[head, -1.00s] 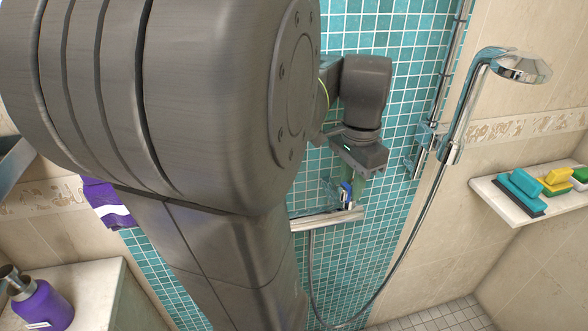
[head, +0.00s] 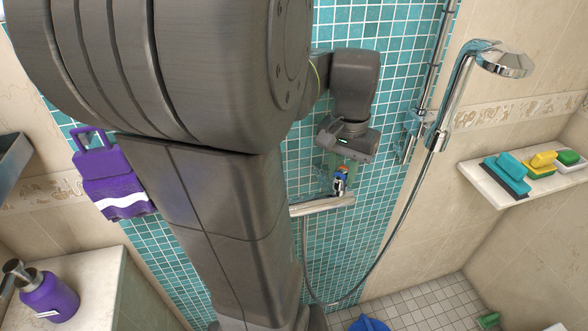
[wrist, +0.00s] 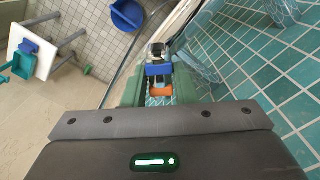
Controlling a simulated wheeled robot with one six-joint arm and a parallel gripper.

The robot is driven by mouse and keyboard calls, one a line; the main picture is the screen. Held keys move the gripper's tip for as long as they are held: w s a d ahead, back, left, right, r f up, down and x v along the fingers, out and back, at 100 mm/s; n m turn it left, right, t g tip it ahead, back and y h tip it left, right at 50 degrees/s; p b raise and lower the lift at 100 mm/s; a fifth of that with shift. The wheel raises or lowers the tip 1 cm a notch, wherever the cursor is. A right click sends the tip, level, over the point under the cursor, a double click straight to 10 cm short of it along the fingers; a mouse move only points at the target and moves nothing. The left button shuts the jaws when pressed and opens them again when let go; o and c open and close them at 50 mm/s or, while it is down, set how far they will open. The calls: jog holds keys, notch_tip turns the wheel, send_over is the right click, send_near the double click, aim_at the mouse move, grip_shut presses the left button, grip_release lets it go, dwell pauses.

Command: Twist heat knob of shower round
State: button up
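The shower's heat knob (head: 340,181) is a small chrome piece with blue and orange marks. It sits on the end of a chrome mixer bar (head: 312,208) on the teal tiled wall. My gripper (head: 338,165) points down at the knob from above. In the wrist view, the gripper's two green fingers (wrist: 160,94) stand apart, one on each side of the blue and orange parts of the knob (wrist: 158,70). The blue part spans the gap between them. Whether the fingers touch the knob cannot be told.
A shower head (head: 500,62) and hose (head: 412,215) hang right of my gripper. A ledge (head: 480,180) at right holds coloured sponges. A purple bottle (head: 48,297) stands at lower left, and a purple item (head: 108,178) hangs on the wall. A blue object (head: 368,324) lies on the floor.

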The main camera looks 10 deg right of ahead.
jog(key=o, duration=0.6)
notch_tip(320, 180, up, 7)
jog(key=p, duration=0.6)
jog(key=shift+r, duration=0.1)
jog(key=shift+f, duration=0.2)
notch_tip(320, 180, down, 7)
jog(key=b, duration=0.6)
jog(key=shift+f+b, duration=0.2)
jog(key=shift+b, duration=0.1)
jog(key=shift+r+m+b, duration=0.25)
jog(key=shift+m+b, duration=0.1)
jog(key=shift+m, duration=0.45)
